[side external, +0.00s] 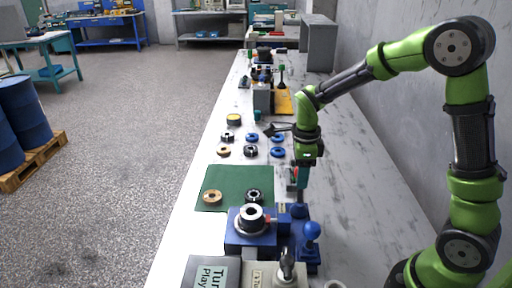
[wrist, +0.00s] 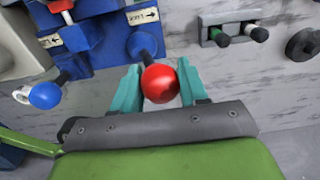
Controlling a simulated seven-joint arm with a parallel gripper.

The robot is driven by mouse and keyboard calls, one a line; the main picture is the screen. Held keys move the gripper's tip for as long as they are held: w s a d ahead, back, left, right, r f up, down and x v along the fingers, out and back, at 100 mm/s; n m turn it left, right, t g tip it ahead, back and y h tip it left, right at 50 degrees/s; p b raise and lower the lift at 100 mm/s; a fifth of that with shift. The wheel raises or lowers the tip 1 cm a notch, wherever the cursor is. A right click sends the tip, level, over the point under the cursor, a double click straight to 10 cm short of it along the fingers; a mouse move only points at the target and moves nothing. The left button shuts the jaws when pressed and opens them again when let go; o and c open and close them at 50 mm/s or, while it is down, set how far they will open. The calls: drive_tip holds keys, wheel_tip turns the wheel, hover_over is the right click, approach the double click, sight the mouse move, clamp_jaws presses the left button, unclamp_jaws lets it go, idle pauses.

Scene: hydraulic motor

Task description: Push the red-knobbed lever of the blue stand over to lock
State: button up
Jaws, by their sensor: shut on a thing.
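The blue stand (wrist: 100,45) fills the upper left of the wrist view and carries white labels, one (wrist: 143,16) reading "Lock". A lever with a red ball knob (wrist: 160,83) sticks out from it on a dark rod. My gripper (wrist: 160,86) has its two teal fingers on either side of this knob and is shut on it. In the side external view my gripper (side external: 303,190) points down by the far side of the blue stand (side external: 307,258). The red knob cannot be made out there.
A blue-knobbed lever (wrist: 45,95) and another red-tipped lever (wrist: 60,5) are close by on the left. A grey bracket with pegs (wrist: 235,32) lies at the upper right. A blue fixture (side external: 250,228) and a green mat (side external: 225,180) are left of my gripper.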

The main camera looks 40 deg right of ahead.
drive_tip(key=shift+w+d+f, duration=0.1)
drive_tip(key=shift+d, duration=0.05)
drive_tip(key=shift+o, duration=0.2)
drive_tip(key=shift+w+d+f, duration=0.2)
drive_tip(key=shift+w+d, duration=0.2)
drive_tip(key=shift+d, duration=0.05)
drive_tip(key=shift+w+d+f, duration=0.1)
drive_tip(key=shift+o, duration=0.5)
drive_tip(key=shift+w+d+f, duration=0.3)
drive_tip(key=shift+w+d, duration=0.05)
drive_tip(key=shift+o, duration=0.3)
drive_tip(key=shift+d, duration=0.1)
drive_tip(key=shift+d, duration=0.1)
drive_tip(key=o, duration=0.5)
